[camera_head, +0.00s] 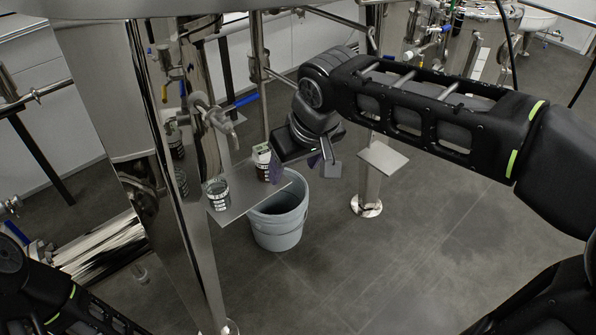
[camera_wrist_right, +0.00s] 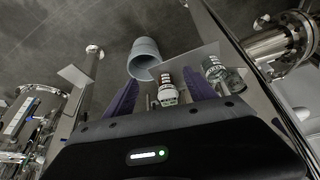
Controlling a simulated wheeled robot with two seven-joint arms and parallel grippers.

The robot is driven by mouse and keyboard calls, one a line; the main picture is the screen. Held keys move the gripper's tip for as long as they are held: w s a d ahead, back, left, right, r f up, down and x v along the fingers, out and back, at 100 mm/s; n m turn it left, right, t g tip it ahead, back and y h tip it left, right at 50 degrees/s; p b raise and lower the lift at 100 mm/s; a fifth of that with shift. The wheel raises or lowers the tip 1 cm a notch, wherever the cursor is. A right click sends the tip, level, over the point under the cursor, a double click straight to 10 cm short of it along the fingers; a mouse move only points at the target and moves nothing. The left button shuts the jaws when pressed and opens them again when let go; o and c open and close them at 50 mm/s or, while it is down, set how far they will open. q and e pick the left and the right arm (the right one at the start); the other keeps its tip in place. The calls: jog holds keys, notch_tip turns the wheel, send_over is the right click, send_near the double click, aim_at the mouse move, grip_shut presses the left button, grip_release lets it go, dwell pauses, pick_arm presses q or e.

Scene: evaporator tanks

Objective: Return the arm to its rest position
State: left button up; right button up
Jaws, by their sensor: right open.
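My right arm (camera_head: 440,105) reaches in from the right in the head view. My right gripper (camera_head: 302,166) is open at the right end of a small metal shelf (camera_head: 243,205). A dark bottle with a white and green top (camera_head: 261,155) stands on the shelf beside the gripper. In the right wrist view this bottle (camera_wrist_right: 167,92) appears between the two purple fingers, with space on both sides. I cannot tell its exact depth relative to the fingertips. Part of my left arm (camera_head: 75,305) shows at the lower left; its gripper is out of view.
A clear labelled jar (camera_head: 217,195) stands on the shelf left of the bottle. A grey bucket (camera_head: 278,225) is on the floor below. Steel tank and pipes with a tap (camera_head: 215,115) rise at the left. A metal post with a plate (camera_head: 383,158) stands to the right. Floor in front is clear.

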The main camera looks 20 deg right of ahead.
jog(key=shift+s+d, duration=0.1)
jog(key=shift+s, duration=0.45)
jog(key=a+f+g+y+p, duration=0.15)
jog(key=a+f, duration=0.25)
jog(key=f, duration=0.6)
jog(key=a+f+g+y+p, duration=0.1)
jog(key=a+f+p, duration=0.25)
jog(key=f, duration=0.65)
jog(key=s+a+f+m+g+p, duration=0.1)
jog(key=s+a+f+m+p, duration=0.1)
jog(key=s+f, duration=1.4)
jog(key=shift+s+a+f+m+y+p, duration=0.2)
jog(key=shift+a+f+m+y+p, duration=0.2)
jog(key=shift+m, duration=0.5)
dwell(2.9)
